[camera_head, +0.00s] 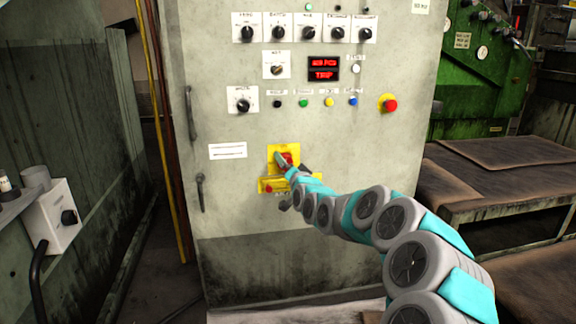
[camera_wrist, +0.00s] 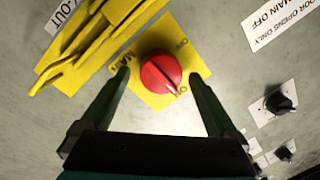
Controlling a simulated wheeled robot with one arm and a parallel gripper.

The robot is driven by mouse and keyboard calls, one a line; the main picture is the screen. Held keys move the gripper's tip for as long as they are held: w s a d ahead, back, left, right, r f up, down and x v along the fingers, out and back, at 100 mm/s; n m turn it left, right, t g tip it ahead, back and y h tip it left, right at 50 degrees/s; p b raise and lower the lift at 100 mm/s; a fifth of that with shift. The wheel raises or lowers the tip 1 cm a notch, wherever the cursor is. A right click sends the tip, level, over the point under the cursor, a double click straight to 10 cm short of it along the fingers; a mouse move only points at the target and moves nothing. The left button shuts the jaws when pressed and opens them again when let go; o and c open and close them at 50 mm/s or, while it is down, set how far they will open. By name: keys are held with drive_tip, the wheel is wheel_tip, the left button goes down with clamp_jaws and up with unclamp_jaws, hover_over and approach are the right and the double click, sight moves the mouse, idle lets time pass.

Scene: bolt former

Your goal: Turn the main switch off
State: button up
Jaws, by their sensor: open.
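The main switch is a red round knob (camera_wrist: 161,73) on a yellow plate (camera_wrist: 188,58) in the wrist view. My gripper (camera_wrist: 159,76) is open, with one dark finger on each side of the knob. I cannot tell whether the fingertips touch it. In the head view, the red knob (camera_head: 287,159) on its yellow plate (camera_head: 273,152) is low on the cabinet front, partly hidden by my gripper (camera_head: 284,162).
A yellow hasp-like part (camera_wrist: 95,42) sits beside the plate, under a "-OUT" label. A black knob (camera_wrist: 280,102) is at the right. Higher on the cabinet (camera_head: 230,215) are several dials, a red display (camera_head: 323,69) reading "TRIP", coloured buttons and a red mushroom button (camera_head: 390,105).

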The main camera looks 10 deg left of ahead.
drive_tip(key=c, duration=1.4)
drive_tip(key=shift+o, duration=0.2)
drive_tip(key=n+b, duration=0.1)
drive_tip(key=n, duration=0.3)
drive_tip(key=shift+n+b, duration=0.3)
drive_tip(key=shift+b, duration=0.1)
drive_tip(key=n+h+b, duration=0.1)
drive_tip(key=n+b, duration=0.1)
drive_tip(key=n, duration=0.2)
drive_tip(key=shift+a, duration=0.1)
drive_tip(key=n+b, duration=0.2)
drive_tip(key=n, duration=0.1)
drive_tip(key=n+b, duration=0.2)
drive_tip(key=n, duration=0.1)
drive_tip(key=shift+s+a+g+h, duration=0.1)
drive_tip(key=shift+a+g+h, duration=0.1)
drive_tip(key=shift+g+h, duration=0.15)
drive_tip(key=shift+a+r+n+h+b, duration=0.2)
drive_tip(key=shift+n+b, duration=0.25)
drive_tip(key=shift+n, duration=0.65)
